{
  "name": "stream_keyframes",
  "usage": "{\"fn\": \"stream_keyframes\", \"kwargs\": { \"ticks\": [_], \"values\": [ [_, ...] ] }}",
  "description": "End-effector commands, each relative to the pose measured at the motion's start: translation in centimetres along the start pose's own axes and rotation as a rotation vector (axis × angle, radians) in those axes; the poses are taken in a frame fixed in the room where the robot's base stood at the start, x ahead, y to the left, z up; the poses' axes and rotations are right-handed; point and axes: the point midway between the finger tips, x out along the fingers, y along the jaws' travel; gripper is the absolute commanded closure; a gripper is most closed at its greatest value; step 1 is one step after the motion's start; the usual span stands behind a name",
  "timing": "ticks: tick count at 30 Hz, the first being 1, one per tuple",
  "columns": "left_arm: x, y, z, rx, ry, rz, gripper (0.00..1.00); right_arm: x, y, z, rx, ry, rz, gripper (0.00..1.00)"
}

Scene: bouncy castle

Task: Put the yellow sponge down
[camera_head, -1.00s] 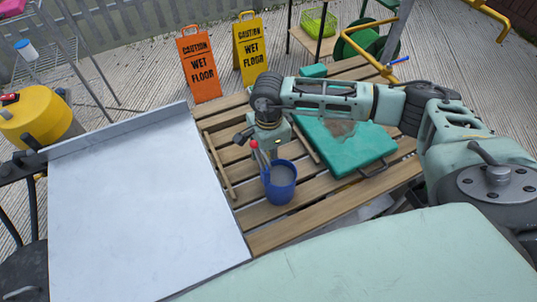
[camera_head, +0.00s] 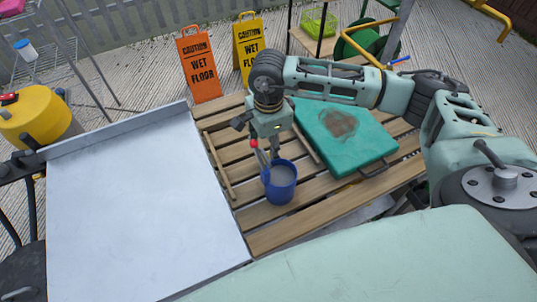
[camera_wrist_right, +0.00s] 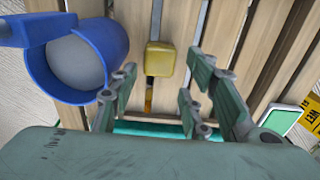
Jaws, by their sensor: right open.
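The yellow sponge (camera_wrist_right: 160,58) shows in the right wrist view as a small block over the wooden slats, between and beyond my fingers. I cannot tell whether it touches the slats. I do not make it out in the head view, where my gripper and the bucket may hide it. My right gripper (camera_head: 274,154) points down just behind the blue bucket (camera_head: 280,190). In the wrist view the right gripper (camera_wrist_right: 160,82) has its fingers apart, with nothing clasped. The bucket (camera_wrist_right: 122,42) stands to their left, holding something grey. My left gripper is out of view.
The slatted wooden table (camera_head: 300,222) holds a stained green padded case (camera_head: 362,155) on the right. Free slats lie in front of the bucket. A grey-white tray (camera_head: 140,210) stands left. Orange (camera_head: 200,70) and yellow (camera_head: 248,50) wet-floor signs stand behind.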

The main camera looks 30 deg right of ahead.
Motion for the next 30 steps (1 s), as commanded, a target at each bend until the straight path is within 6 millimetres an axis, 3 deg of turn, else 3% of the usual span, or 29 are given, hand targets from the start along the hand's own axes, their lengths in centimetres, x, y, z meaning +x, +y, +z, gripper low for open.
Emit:
{"fn": "stream_keyframes", "kwargs": {
  "ticks": [6,12,30],
  "values": [
    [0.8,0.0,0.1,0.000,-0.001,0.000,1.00,-4.5,0.0,0.0,-0.002,0.000,-0.004,0.57],
    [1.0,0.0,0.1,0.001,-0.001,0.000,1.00,-6.7,0.0,0.0,0.000,0.001,-0.001,0.57],
    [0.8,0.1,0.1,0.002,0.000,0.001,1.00,-7.2,0.0,0.0,0.000,0.000,0.000,0.57]
  ]
}}
